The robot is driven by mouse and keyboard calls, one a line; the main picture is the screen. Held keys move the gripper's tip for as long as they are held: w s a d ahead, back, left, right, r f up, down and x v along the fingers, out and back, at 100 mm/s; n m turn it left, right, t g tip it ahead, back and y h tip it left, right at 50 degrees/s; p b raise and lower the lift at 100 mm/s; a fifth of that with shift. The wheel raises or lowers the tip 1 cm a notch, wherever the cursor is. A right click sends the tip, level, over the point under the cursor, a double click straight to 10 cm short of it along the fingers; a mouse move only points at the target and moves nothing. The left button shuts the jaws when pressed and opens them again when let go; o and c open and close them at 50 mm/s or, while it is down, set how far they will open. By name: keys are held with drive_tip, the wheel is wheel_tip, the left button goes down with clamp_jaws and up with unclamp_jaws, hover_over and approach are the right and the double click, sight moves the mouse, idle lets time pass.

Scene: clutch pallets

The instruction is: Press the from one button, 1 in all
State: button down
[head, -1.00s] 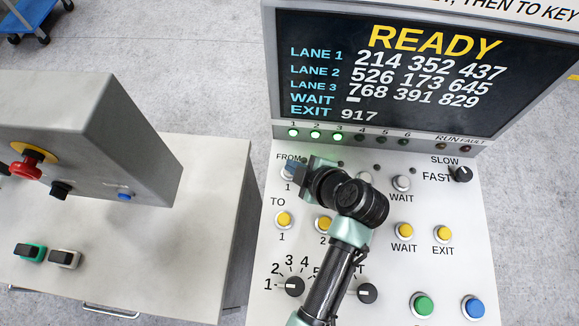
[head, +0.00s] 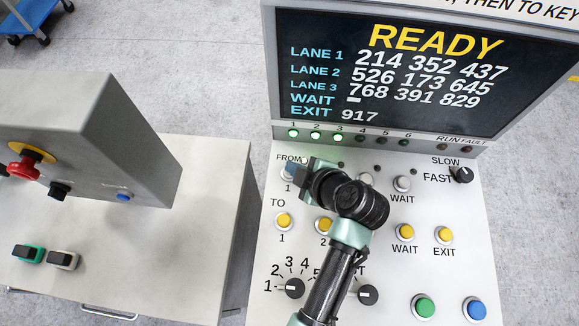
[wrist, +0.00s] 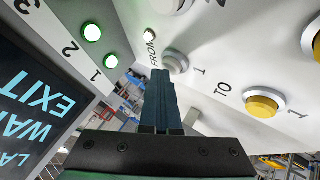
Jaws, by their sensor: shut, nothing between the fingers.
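The from one button (wrist: 176,60) is a pale round button in a metal ring, beside the FROM label and the numeral 1. In the head view the button (head: 287,175) is mostly hidden by my gripper (head: 291,168). My gripper, also seen in the wrist view (wrist: 160,76), is shut and empty. Its fingertips lie right at the button's edge in the picture; I cannot tell whether they touch it. A small pale lamp (wrist: 149,35) sits by the FROM label.
Yellow TO buttons, one (head: 283,220) and two (head: 324,224), lie nearby, along with a rotary knob (head: 294,288). The screen (head: 390,75) stands behind the panel and reads READY, with lane 1 showing 214 352 437. A grey box with a red button (head: 25,170) stands to the left.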

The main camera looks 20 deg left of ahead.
drive_tip(key=shift+r+p, duration=0.35)
drive_tip(key=shift+r, duration=0.35)
drive_tip(key=shift+r+p, duration=1.85)
drive_tip(key=shift+r, duration=0.7)
drive_tip(key=shift+d+f, duration=0.1)
